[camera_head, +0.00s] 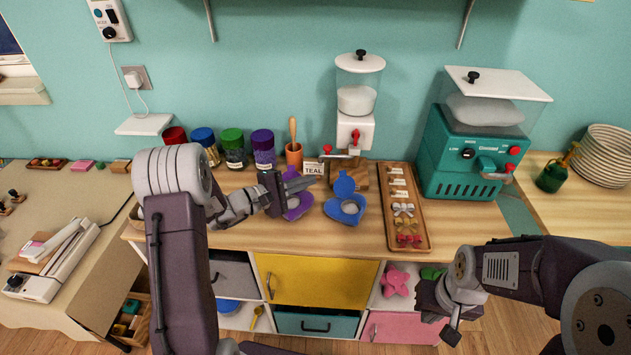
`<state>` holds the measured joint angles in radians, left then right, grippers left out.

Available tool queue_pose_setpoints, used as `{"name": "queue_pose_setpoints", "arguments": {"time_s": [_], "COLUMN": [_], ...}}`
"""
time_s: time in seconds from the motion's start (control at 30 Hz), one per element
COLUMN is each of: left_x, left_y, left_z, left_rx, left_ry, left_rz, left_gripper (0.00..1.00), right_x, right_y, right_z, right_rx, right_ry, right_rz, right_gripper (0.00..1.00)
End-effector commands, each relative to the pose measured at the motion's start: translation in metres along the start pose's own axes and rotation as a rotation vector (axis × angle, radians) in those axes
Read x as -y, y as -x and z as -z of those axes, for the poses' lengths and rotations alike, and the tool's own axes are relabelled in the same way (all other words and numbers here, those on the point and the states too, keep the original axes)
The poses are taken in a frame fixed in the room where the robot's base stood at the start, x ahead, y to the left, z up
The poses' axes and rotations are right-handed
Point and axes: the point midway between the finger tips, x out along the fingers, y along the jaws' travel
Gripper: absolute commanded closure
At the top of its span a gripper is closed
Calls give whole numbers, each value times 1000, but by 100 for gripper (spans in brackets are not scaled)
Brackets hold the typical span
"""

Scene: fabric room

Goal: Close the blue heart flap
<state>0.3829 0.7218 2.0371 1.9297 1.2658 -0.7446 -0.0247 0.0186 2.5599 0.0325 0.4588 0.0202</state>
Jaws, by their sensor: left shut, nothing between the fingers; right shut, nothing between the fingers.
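The blue heart (346,209) lies on the wooden counter (240,237), with its round blue flap (344,184) standing up at its back edge and a pale round centre showing. A purple heart (297,205) lies to its left, partly hidden by my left gripper (299,185). My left gripper is shut and empty, over the purple heart and left of the blue flap, apart from the flap in the picture. My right gripper (438,314) is shut and empty, low in front of the counter at the right, away from both hearts.
A wooden tray (418,242) with bows stands right of the blue heart. A teal machine (472,155) stands further right.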

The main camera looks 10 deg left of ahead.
Motion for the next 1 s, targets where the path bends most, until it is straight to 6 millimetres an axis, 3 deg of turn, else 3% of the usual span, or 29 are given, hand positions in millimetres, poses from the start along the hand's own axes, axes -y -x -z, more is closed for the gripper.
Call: {"name": "queue_pose_setpoints", "arguments": {"time_s": [0.2, 0.4, 0.6, 1.0], "left_x": [1, 1, 1, 2], "left_y": [-46, -74, -82, -80], "left_z": [-2, -2, -1, 2], "left_rx": [4, 3, 0, 0], "left_ry": [-1, 0, 1, -13], "left_rz": [4, 3, 2, -3], "left_gripper": [100, 100, 100, 100], "right_x": [0, 0, 0, 0], "right_y": [4, 5, 6, -1], "right_z": [0, 0, 0, 0], "right_rx": [0, 0, 0, 0], "right_ry": [0, 0, 0, 0], "right_rz": [0, 0, 0, 0], "right_gripper": [100, 100, 100, 100]}}
